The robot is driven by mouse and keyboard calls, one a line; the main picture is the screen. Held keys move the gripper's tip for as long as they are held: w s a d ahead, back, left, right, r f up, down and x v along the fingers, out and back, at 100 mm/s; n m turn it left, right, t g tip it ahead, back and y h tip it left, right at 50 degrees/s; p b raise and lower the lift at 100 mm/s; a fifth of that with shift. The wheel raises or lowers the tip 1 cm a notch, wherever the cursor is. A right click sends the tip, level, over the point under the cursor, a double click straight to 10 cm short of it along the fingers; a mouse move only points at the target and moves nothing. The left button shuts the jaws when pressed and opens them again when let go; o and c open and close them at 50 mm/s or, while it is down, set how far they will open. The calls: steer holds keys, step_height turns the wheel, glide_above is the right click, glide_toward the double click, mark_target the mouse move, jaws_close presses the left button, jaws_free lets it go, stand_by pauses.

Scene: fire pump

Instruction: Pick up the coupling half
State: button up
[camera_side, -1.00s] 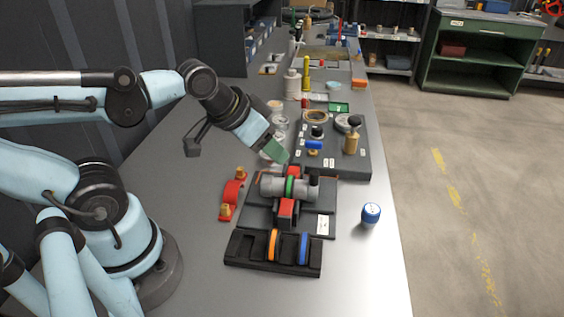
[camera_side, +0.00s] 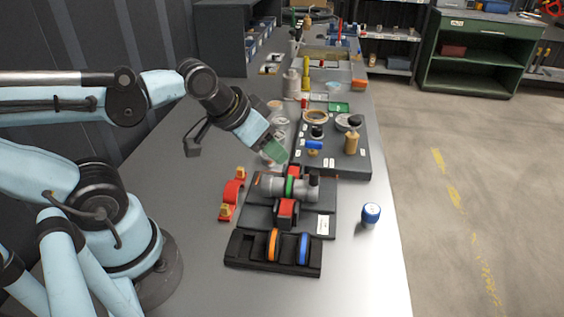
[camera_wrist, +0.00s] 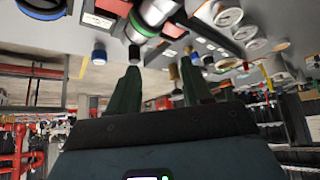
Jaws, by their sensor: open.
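The red curved part with yellow ends (camera_side: 231,197), which looks like the coupling half, lies on the bench left of the dark fixture plate. I cannot make it out in the wrist view. A grey cylindrical body (camera_side: 270,187) with a green ring (camera_side: 291,187) sits on the fixture, with a red block (camera_side: 287,211) in front of it. My gripper (camera_side: 277,150) is above and behind the grey body, apart from the red part and empty. In the wrist view my gripper (camera_wrist: 161,65) shows two green fingers spread apart with nothing between them.
A black rack (camera_side: 246,252) holding an orange ring (camera_side: 273,246) and a blue ring (camera_side: 303,248) stands in front. A blue-capped container (camera_side: 371,213) stands at right. A dark board (camera_side: 335,163) with valves and fittings lies behind. The bench left of the red part is clear.

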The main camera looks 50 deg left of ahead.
steer(key=shift+o, duration=1)
steer(key=n+g, duration=0.7)
steer(key=n, duration=0.2)
glide_above(233, 185)
steer(key=shift+s+a+f, duration=0.1)
steer(key=shift+s+f, duration=0.05)
steer(key=shift+f, duration=1.45)
steer(key=shift+s+a+f, duration=0.1)
steer(key=shift+s+f, duration=0.05)
steer(key=shift+f, duration=1.45)
steer(key=shift+w+d+f, duration=0.1)
steer(key=shift+w+f, duration=0.05)
steer(key=shift+f, duration=0.55)
steer(key=shift+w+d+f, duration=0.1)
steer(key=shift+f, duration=1.85)
steer(key=shift+c, duration=0.5)
